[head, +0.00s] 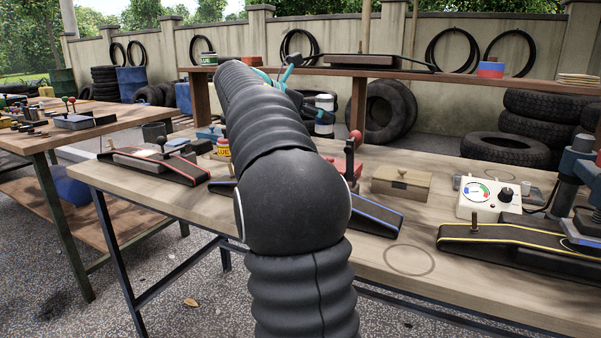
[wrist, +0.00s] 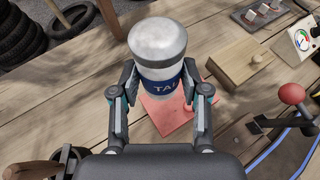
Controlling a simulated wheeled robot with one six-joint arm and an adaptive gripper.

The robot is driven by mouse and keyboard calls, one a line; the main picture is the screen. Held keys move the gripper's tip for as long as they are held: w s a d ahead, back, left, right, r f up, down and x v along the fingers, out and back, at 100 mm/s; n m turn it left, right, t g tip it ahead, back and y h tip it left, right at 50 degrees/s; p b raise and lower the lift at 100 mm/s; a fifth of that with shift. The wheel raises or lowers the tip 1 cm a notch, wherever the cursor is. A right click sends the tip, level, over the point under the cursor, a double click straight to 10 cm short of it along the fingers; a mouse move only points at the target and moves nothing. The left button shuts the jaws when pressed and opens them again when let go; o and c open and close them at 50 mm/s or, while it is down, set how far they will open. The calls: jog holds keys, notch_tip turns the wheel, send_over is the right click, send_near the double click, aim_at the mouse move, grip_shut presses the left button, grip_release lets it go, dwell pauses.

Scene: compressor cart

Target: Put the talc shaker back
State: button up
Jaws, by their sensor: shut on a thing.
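The talc shaker (wrist: 158,55) is a cylinder with a grey-white domed cap and a blue label reading "TA". My gripper (wrist: 160,95) is shut on its sides, and the shaker looks roughly upright. In the head view the shaker (head: 324,103) shows as a white cylinder with a dark band, near the bench's back edge. It appears raised above the bench. Its lower end is hidden in the wrist view. My own arm hides much of the gripper in the head view.
On the bench (head: 455,285), a red-knobbed lever (head: 355,140) and a wooden box (head: 401,185) stand right of the shaker. A white gauge box (head: 488,199) is farther right. A drawn circle (head: 410,260) marks clear bench in front. A raised shelf (head: 460,76) runs behind.

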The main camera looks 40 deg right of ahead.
jog(key=shift+s+d+g, duration=0.3)
jog(key=shift+s+d, duration=0.1)
jog(key=shift+s, duration=0.15)
jog(key=shift+f, duration=0.2)
jog(key=w+a+f, duration=0.1)
jog(key=w+f, duration=0.1)
jog(key=w, duration=0.1)
jog(key=w+a+f, duration=0.2)
jog(key=w, duration=0.1)
jog(key=w+a+f+b, duration=0.1)
jog(key=w+a+f, duration=0.1)
jog(key=w, duration=0.2)
jog(key=shift+f, duration=0.3)
jog(key=shift+f+b, duration=0.8)
jog(key=shift+f, duration=1.2)
jog(key=shift+f, duration=0.15)
jog(key=o, duration=1.2)
jog(key=p+v, duration=0.2)
jog(key=v, duration=1)
